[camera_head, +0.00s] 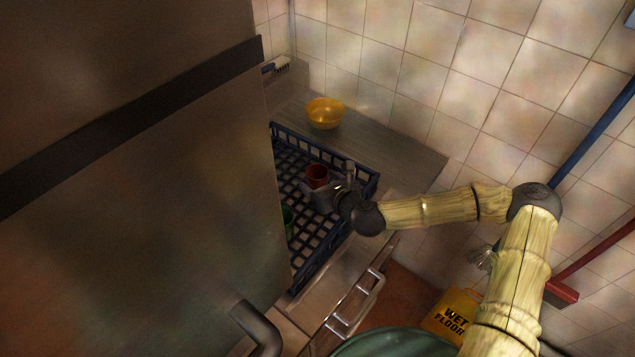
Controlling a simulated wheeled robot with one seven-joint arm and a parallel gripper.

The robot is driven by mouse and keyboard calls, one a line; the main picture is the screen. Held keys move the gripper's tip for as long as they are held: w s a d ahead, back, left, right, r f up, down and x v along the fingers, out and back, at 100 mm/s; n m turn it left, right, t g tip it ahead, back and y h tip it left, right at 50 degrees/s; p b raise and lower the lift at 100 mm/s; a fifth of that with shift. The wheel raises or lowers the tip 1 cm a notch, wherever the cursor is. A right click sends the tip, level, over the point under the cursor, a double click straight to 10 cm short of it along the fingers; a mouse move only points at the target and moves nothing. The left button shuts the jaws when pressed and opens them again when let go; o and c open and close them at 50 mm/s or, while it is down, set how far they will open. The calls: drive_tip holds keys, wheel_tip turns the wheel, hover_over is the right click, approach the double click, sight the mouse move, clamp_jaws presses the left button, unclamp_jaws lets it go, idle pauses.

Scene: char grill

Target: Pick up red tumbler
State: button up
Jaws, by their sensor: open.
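The red tumbler (317,174) stands in the dark blue crate (318,151), near its back right part. Its open top shows, and its lower part is hidden behind my gripper. My gripper (322,192) is over the crate, right at the tumbler on its near side. Its jaws are open. The fingers are dark and small in the view, so I cannot tell whether they touch the tumbler or reach around it.
A green cup (288,222) sits in the crate, partly hidden by the large metal panel (150,200) on the left. A yellow bowl (325,112) stands on the counter (395,140) behind the crate. A yellow wet-floor sign (455,312) is at the lower right.

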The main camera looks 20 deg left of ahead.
sight(313, 172)
drive_tip(key=shift+w+d+p+x, duration=0.1)
drive_tip(key=shift+p+x, duration=0.25)
drive_tip(key=shift+x, duration=0.5)
drive_tip(key=shift+w+d+p+x, duration=0.15)
drive_tip(key=shift+p+x, duration=0.2)
drive_tip(key=shift+x, duration=0.5)
drive_tip(key=shift+w+d+p+x, duration=0.1)
drive_tip(key=shift+p+x, duration=0.25)
drive_tip(key=shift+x, duration=0.5)
drive_tip(key=shift+f, duration=0.1)
drive_tip(key=c, duration=1.1)
drive_tip(key=shift+o, duration=0.2)
wheel_tip(313, 172, up, 10)
drive_tip(key=b, duration=0.1)
drive_tip(key=shift+b, duration=0.4)
